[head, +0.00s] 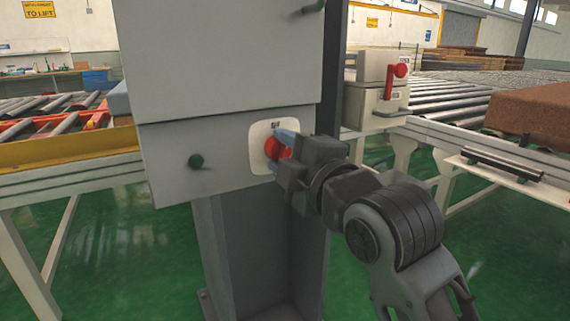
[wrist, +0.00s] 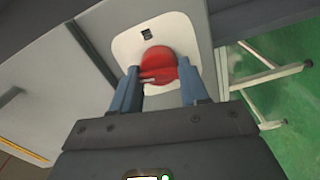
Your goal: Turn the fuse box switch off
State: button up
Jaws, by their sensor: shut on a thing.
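The red rotary switch (head: 274,148) sits on a pale plate (head: 258,133) on the front of the grey fuse box (head: 226,140). My gripper (head: 283,150) is at the switch, with its blue fingers reaching the plate. In the wrist view, the red switch (wrist: 158,66) lies between the two fingers of my gripper (wrist: 160,80), and the plate (wrist: 184,35) is behind it. The fingers are shut on the switch. A small dark label or window is above the switch, too small to read. My gripper hides part of the switch in the head view.
A second box with a red lever (head: 389,82) stands to the right, behind. Roller conveyors (head: 470,95) run on both sides, with a brown mattress (head: 535,118) at right. Green floor is open below.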

jog(key=shift+a+f+n+b, duration=0.1)
jog(key=shift+n+b, duration=0.5)
jog(key=shift+n, duration=0.5)
jog(key=o, duration=1.1)
jog(key=shift+c, duration=0.2)
jog(key=shift+s, duration=0.1)
jog(key=v, duration=0.7)
jog(key=shift+s+d, duration=0.25)
